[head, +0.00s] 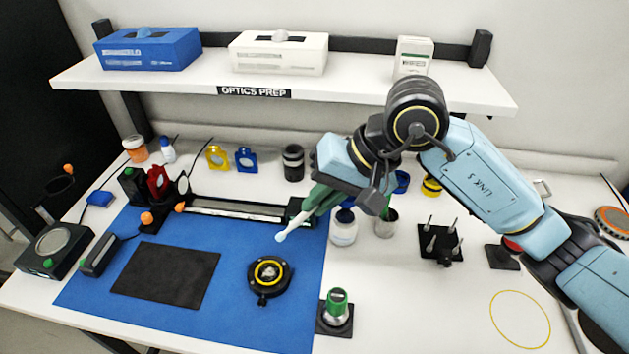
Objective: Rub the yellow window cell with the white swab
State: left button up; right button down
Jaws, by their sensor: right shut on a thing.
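The yellow window cell (268,273) is a black round mount with a yellow ring, lying on the blue mat right of the black pad. My right gripper (322,197) is shut on the white swab (283,236), whose pale tip points down and left. The tip is above the mat and shows behind the cell in the picture, apart from it. My left gripper is not in view.
The blue mat (95,277) carries a black pad (165,274) and a rail (235,210). A green-topped item (337,302) stands right of the cell. A white jar (343,228) and a metal cup (386,223) stand under my right arm. A shelf (180,88) with boxes runs behind.

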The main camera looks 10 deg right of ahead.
jog(key=shift+a+r, duration=0.15)
jog(key=shift+a, duration=0.2)
jog(key=shift+f, duration=0.35)
jog(key=shift+f+b, duration=0.95)
jog(key=shift+f, duration=1.15)
